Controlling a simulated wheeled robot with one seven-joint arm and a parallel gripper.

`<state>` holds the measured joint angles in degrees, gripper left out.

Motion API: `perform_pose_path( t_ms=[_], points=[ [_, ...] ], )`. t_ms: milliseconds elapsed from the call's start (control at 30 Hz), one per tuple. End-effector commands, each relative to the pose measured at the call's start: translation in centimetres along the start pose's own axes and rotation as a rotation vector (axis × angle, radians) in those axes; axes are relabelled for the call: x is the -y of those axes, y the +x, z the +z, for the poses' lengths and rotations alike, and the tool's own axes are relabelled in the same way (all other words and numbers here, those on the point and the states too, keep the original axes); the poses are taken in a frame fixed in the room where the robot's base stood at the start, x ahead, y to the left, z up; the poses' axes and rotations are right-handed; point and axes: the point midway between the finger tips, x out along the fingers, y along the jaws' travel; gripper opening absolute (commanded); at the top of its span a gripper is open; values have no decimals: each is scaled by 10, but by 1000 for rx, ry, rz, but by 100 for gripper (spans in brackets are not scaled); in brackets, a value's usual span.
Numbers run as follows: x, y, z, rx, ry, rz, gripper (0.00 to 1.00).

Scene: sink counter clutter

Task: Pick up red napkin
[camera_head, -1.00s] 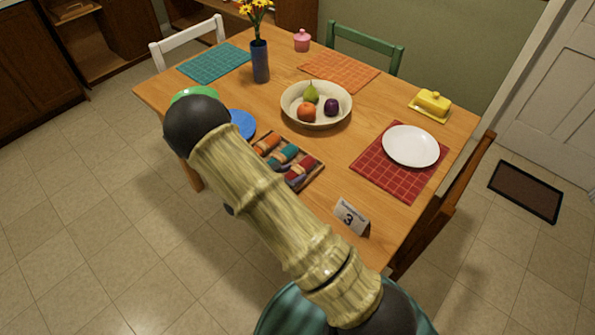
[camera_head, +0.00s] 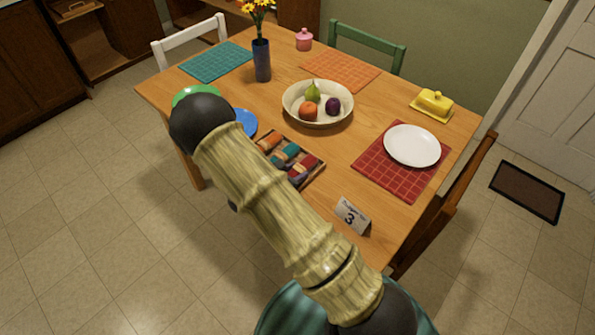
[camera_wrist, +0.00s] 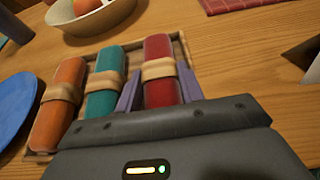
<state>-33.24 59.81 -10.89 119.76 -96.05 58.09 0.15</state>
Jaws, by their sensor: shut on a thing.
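The red napkin (camera_wrist: 159,58) is a rolled cloth with a tan band, the rightmost of three rolls in a wooden tray (camera_wrist: 183,50). In the wrist view my gripper (camera_wrist: 158,88) has its two purple fingers on either side of the red roll, shut on it near the band. The roll still lies within the tray's outline; I cannot tell whether it is lifted. In the head view the red napkin (camera_head: 302,172) is at the tray's near right end, and my arm partly hides the tray and gripper.
A teal roll (camera_wrist: 103,80) and an orange roll (camera_wrist: 62,100) lie left of the red one. A blue plate (camera_wrist: 14,105) is at the left. A fruit bowl (camera_head: 318,117), a number card (camera_head: 352,215) and a red placemat (camera_head: 372,171) with a white plate (camera_head: 412,146) surround the tray.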

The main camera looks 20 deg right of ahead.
Motion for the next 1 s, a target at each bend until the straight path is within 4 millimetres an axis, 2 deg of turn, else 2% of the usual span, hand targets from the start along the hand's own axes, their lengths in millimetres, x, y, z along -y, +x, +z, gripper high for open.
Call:
perform_pose_path(
  t_ms=[133, 267, 700, 1000],
  points=[
    [0, -2, 5, 0, 1, 0, 15],
    [-1, -7, 18, 0, 3, 2, 15],
    [0, -35, 85, 0, 3, 0, 15],
    [0, -38, 92, 0, -1, -1, 15]
  ],
)
